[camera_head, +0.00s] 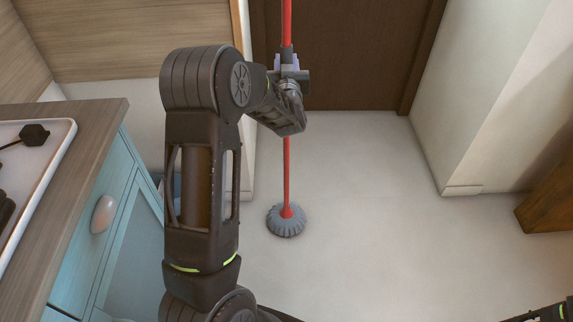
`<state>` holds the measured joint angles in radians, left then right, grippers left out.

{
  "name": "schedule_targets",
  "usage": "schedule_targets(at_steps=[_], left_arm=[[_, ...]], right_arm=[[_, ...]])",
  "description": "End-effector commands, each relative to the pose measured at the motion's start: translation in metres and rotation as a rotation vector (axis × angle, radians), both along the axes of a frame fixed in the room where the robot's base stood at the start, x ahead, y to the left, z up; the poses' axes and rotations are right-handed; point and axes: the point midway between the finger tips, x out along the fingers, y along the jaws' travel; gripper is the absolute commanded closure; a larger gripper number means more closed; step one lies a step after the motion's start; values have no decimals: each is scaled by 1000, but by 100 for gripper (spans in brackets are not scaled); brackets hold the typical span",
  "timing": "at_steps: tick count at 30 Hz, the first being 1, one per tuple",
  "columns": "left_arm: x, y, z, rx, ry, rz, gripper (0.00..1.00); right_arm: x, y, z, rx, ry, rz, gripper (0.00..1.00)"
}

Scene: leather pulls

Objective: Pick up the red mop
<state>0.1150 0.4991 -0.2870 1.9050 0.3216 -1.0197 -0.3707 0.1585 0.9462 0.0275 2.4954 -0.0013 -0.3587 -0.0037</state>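The red mop stands upright in front of the brown door, with a thin red handle (286,170) and a round grey head (286,219) at its lower end. The handle's top runs out of the picture. My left gripper (287,62) is at the upper part of the handle, with its fingers close on both sides of it, and looks shut on it. My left wrist hides a stretch of the handle below. I cannot tell whether the head touches the floor. Only a piece of my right arm shows in the bottom right corner; its gripper is out of view.
A blue cabinet (75,265) with a wooden top (95,125) stands at the left, bearing a white tray (62,150) with dark items. Behind the mop is a brown door (350,60). A white wall (480,90) and wooden furniture (550,200) are at the right. The floor (380,220) between is clear.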

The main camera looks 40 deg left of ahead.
Motion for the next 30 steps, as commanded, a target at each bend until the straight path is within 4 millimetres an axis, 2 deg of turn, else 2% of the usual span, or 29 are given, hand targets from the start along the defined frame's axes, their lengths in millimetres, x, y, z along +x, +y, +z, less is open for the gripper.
schedule_targets(at_steps=[1,11,30], left_arm=[[0,0,0,0,0,0,73],[0,0,0,0,0,0,100],[0,0,5,2,-5,0,100]], right_arm=[[0,0,0,0,0,0,0],[0,0,0,0,0,0,0],[0,0,1,0,0,0,0]])
